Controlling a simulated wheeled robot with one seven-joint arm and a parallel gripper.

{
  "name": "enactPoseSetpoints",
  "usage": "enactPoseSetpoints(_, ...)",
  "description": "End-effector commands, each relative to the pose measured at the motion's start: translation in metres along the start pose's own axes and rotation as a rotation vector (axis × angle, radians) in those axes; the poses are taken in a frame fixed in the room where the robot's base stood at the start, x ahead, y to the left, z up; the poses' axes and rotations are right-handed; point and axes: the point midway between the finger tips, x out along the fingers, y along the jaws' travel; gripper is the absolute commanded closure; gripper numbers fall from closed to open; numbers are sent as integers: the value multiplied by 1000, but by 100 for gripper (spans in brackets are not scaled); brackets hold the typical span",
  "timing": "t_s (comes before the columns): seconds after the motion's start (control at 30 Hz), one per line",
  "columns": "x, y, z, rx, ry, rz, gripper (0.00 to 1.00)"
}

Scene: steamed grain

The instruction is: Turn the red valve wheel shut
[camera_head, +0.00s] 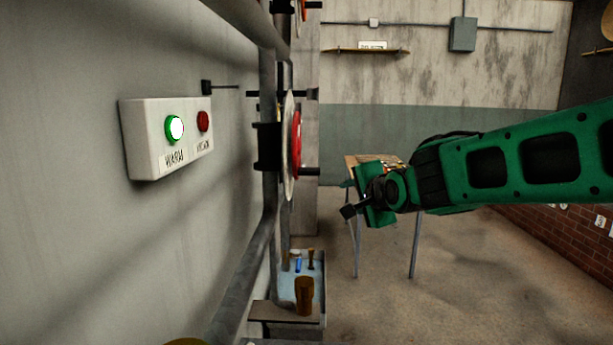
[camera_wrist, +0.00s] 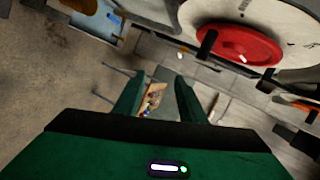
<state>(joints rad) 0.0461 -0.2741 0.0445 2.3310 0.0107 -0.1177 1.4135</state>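The red valve wheel (camera_head: 297,145) is seen nearly edge-on in the head view, in front of a pale round plate (camera_head: 288,146) on the pipework at the left wall. In the wrist view the red wheel (camera_wrist: 238,45) shows face-on at the upper right, with a dark peg standing out near its left edge. My gripper (camera_head: 348,211) is to the right of the wheel and lower in the head view, apart from it. In the wrist view the two green fingers (camera_wrist: 158,92) are spread with nothing between them. Whether the wheel is turned cannot be told.
A white box (camera_head: 143,140) with a lit green button and a red button is on the left wall. A grey pipe (camera_head: 243,275) runs beside the wheel. A tray (camera_head: 322,300) with small items is below. A table (camera_head: 350,161) stands behind my gripper. Floor to the right is clear.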

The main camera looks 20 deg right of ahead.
Motion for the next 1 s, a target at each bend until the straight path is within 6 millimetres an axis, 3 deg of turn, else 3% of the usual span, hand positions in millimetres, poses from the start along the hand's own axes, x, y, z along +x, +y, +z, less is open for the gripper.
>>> enactPoseSetpoints(0.1,7,-40,28,126,-49,-123,63)
enactPoseSetpoints(0.23,8,-62,43,204,-84,-191,63)
enactPoseSetpoints(0.47,23,-70,48,224,-94,-206,63)
enactPoseSetpoints(1.0,98,-86,52,222,-92,-204,63)
